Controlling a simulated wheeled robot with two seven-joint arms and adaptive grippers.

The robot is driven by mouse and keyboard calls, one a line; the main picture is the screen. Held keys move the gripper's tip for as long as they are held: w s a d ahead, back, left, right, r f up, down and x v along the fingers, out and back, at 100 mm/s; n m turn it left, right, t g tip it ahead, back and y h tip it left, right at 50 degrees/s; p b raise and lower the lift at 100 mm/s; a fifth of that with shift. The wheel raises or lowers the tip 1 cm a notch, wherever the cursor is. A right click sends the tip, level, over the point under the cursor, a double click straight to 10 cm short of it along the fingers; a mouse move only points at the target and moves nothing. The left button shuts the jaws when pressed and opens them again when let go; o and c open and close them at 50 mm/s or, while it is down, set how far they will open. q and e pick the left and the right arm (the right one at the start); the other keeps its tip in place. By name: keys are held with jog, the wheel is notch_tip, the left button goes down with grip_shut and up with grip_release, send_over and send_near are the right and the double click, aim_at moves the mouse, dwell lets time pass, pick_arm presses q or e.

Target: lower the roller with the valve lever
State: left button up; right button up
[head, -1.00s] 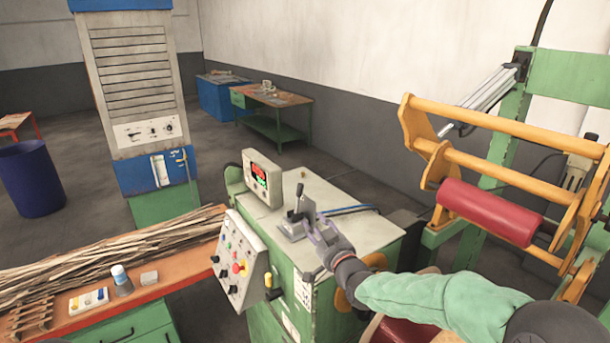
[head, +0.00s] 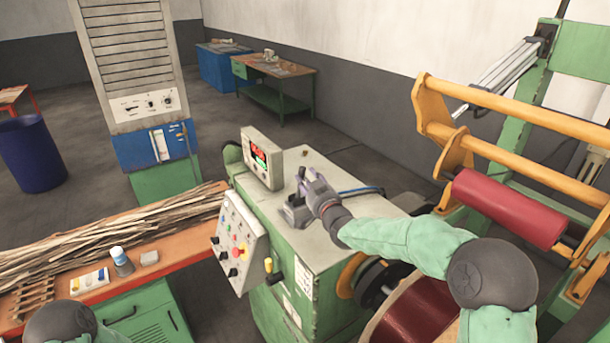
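The valve lever (head: 300,173) stands on a grey base (head: 291,216) on top of the green cabinet. My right gripper (head: 303,186) is at the lever, its fingers overlapping it from the right. I cannot tell whether the fingers are closed on it, as the hand covers most of the handle. The red roller (head: 508,208) hangs in the yellow frame (head: 520,112) at the right, raised above the dark red coil (head: 415,312). My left arm's dark joint shows at the bottom left edge; its gripper is out of view.
The green cabinet (head: 372,233) carries a display box (head: 262,158) left of the lever and a sloped button panel (head: 238,245). A blue hose lies behind the lever. An orange bench (head: 180,268) with wooden strips stands at the left.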

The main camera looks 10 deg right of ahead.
jog(key=shift+w+a, duration=0.2)
jog(key=shift+w, duration=1.15)
grip_shut()
jog(key=a+n+b, duration=0.1)
jog(key=b, duration=0.2)
jog(key=s+a+n+b, duration=0.1)
jog(key=n+b, duration=0.1)
jog(key=a+n+t+b, duration=0.1)
jog(key=n+b, duration=0.1)
jog(key=b, duration=0.1)
jog(key=shift+s+a+f+y+b, duration=0.2)
jog(key=shift+a+y+b, duration=0.1)
jog(key=shift+a+b, duration=0.1)
jog(key=shift+s+a+n+y+b, duration=0.15)
jog(key=shift+a+n+b, duration=0.2)
jog(key=shift+n+b, duration=0.2)
jog(key=shift+s+a+n+y+b, duration=0.15)
jog(key=shift+a+n+b, duration=0.2)
jog(key=shift+n+b, duration=0.2)
grip_release()
